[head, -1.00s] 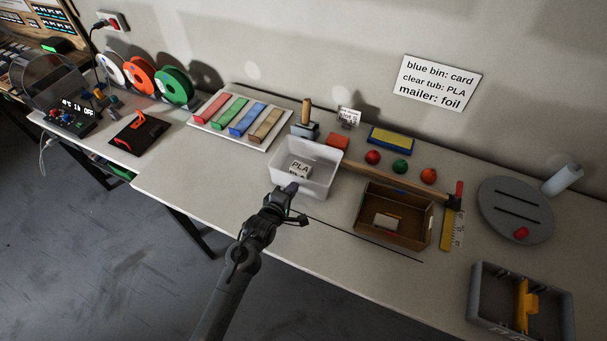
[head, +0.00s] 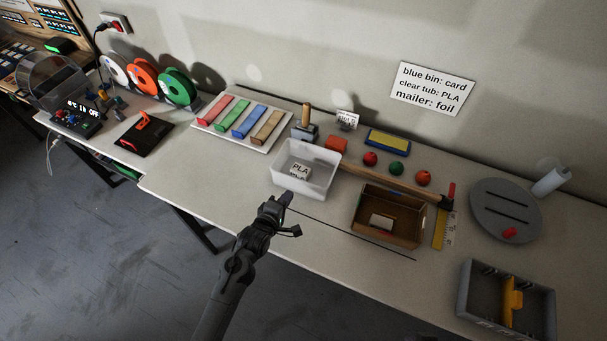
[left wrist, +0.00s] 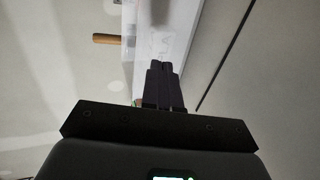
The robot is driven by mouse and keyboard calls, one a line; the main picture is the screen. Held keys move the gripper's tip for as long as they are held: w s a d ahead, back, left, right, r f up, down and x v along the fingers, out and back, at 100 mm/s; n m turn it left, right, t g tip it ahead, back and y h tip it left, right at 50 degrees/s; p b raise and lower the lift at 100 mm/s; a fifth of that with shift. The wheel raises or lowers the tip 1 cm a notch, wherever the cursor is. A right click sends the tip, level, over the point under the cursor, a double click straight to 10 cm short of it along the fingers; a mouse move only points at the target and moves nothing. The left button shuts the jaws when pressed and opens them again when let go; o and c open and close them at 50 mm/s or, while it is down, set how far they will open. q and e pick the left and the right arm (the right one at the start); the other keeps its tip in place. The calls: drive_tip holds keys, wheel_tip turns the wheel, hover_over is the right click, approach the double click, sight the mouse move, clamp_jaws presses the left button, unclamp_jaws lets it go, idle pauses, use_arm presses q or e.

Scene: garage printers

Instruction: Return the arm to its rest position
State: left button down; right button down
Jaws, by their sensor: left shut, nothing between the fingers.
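My left gripper (head: 287,198) is shut and empty in the head view, just in front of the near side of the clear tub (head: 318,178). Its closed fingers also show in the left wrist view (left wrist: 161,82). My arm comes in from the bottom of the head view and reaches over the table's front edge. My right gripper is in neither view.
A brown box (head: 370,237) holding a small pale block stands right of the tub. A grey bin with a yellow divider (head: 512,299) is at bottom right. A tray (head: 215,128) with colored bars lies behind left. A thin dark line (head: 370,242) crosses the table front.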

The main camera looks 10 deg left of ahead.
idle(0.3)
use_arm(q)
drive_tip(key=shift+s+a, duration=0.1)
drive_tip(key=shift+s, duration=0.15)
drive_tip(key=s+a+m+g, duration=0.1)
drive_tip(key=s+m, duration=0.1)
drive_tip(key=s, duration=0.1)
drive_tip(key=s+a+m+g, duration=0.1)
drive_tip(key=s+m, duration=0.2)
drive_tip(key=s, duration=0.1)
drive_tip(key=s+a+m+g+y, duration=0.1)
drive_tip(key=s+m+g, duration=0.1)
drive_tip(key=s, duration=0.2)
drive_tip(key=shift+s+f, duration=0.15)
drive_tip(key=shift+f, duration=0.2)
drive_tip(key=s+a+r+m+g+y+p, duration=0.1)
drive_tip(key=s+r+m+g, duration=0.3)
drive_tip(key=s, duration=0.6)
drive_tip(key=s+a+r+m+g+p, duration=0.1)
drive_tip(key=s+r+m+g, duration=0.15)
drive_tip(key=s+m, duration=0.6)
wheel_tip(320, 180, up, 21)
drive_tip(key=s+n+p, duration=0.1)
drive_tip(key=p, duration=1.9)
drive_tip(key=shift+s+n, duration=0.2)
drive_tip(key=shift+n, duration=0.15)
drive_tip(key=shift+a, duration=0.1)
